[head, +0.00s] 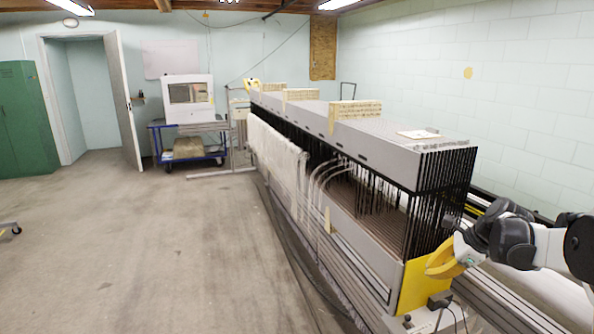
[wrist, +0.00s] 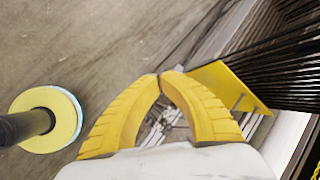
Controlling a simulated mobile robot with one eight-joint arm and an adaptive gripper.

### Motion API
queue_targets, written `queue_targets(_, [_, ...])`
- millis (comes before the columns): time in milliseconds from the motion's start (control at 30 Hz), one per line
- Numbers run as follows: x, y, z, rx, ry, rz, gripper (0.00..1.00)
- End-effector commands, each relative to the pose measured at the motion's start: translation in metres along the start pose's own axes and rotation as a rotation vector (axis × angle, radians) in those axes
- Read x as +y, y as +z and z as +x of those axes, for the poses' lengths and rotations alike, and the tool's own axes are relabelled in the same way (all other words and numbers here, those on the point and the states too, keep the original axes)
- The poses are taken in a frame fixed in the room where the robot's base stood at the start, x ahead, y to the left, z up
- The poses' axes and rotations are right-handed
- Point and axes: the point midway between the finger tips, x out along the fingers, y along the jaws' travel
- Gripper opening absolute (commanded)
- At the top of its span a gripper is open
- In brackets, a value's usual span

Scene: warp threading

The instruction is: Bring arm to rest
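My gripper (head: 433,266) is at the right of the head view, beside the yellow end plate (head: 413,288) of the long grey warp threading machine (head: 372,150). In the wrist view my gripper's two yellow ribbed fingers (wrist: 162,75) curve together and their tips meet. Nothing shows between them. My white and black arm reaches in from the right edge of the head view. The yellow plate (wrist: 225,85) and the black rods (wrist: 285,65) of the machine show beyond the fingers in the wrist view. I cannot tell whether the gripper touches the plate.
Black rods (head: 440,200) hang at the machine's near end. White threads (head: 277,145) drape along its left side. A small box with cables (head: 440,299) sits low by the end plate. The concrete floor (head: 150,240) to the left is mostly clear.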

Motion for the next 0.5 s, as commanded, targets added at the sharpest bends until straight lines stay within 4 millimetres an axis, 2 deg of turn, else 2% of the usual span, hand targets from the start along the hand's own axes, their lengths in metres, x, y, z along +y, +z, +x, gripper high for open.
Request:
queue_targets(33, [0.016,0.023,-0.013,0.023,-0.003,-0.104,0.0])
queue_targets(200, [0.074,0.078,-0.053,0.112,-0.012,-0.495,0.0])
queue_targets(333, [0.126,0.106,-0.076,0.18,-0.01,-0.801,0.0])
queue_targets(500, [0.197,0.125,-0.098,0.269,0.002,-1.207,0.0])
